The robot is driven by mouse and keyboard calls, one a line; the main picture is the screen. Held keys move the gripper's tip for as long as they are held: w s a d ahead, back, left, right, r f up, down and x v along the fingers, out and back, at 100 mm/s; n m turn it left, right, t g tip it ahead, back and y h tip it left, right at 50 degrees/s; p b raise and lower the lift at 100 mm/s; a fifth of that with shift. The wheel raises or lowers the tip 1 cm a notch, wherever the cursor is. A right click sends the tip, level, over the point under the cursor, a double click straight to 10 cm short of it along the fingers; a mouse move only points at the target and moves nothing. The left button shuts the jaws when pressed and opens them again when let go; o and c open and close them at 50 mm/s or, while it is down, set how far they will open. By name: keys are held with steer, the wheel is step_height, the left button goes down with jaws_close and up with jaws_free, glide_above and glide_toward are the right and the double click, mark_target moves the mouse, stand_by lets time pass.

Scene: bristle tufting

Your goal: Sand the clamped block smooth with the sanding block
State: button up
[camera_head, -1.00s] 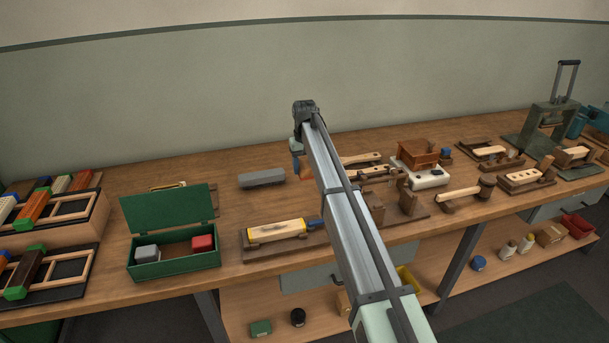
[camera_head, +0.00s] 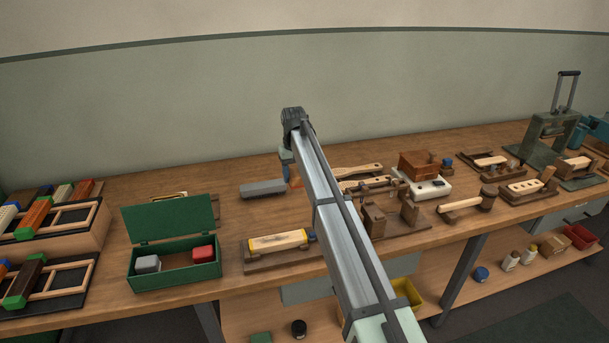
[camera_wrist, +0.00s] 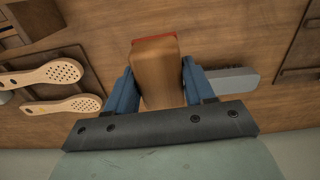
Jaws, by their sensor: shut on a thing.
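The sanding block (camera_wrist: 158,85), brown with a red-orange edge, is between the blue fingers of my gripper (camera_wrist: 157,70) in the wrist view. My gripper is shut on it. In the head view my gripper (camera_head: 289,165) is mostly hidden by my arm, over the back of the bench; a bit of orange shows below it. What looks like the clamped block (camera_head: 278,240), pale wood with a yellow end, lies in a brown wooden holder (camera_head: 262,264) near the bench's front edge.
A grey block (camera_head: 262,188) lies just left of my gripper. An open green box (camera_head: 175,277) stands left of the holder. Perforated wooden paddles (camera_wrist: 62,105) lie on one side in the wrist view. Bare bench lies between the grey block and the holder.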

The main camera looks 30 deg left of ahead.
steer(key=s+d+r, duration=0.2)
steer(key=s+d, duration=0.1)
steer(key=s, duration=0.8)
glide_above(290, 236)
steer(key=shift+f, duration=3.65)
steer(key=shift+s+a+f, duration=0.65)
steer(key=shift+s+a, duration=0.25)
steer(key=shift+s, duration=0.05)
steer(key=shift+c, duration=0.3)
steer(key=shift+s+a, duration=3.15)
steer(key=shift+a, duration=0.05)
steer(key=shift+w+d+r, duration=0.1)
steer(key=shift+w+d, duration=3.95)
steer(key=shift+d, duration=0.05)
step_height(290, 236, up, 8)
steer(key=shift+w+r, duration=0.1)
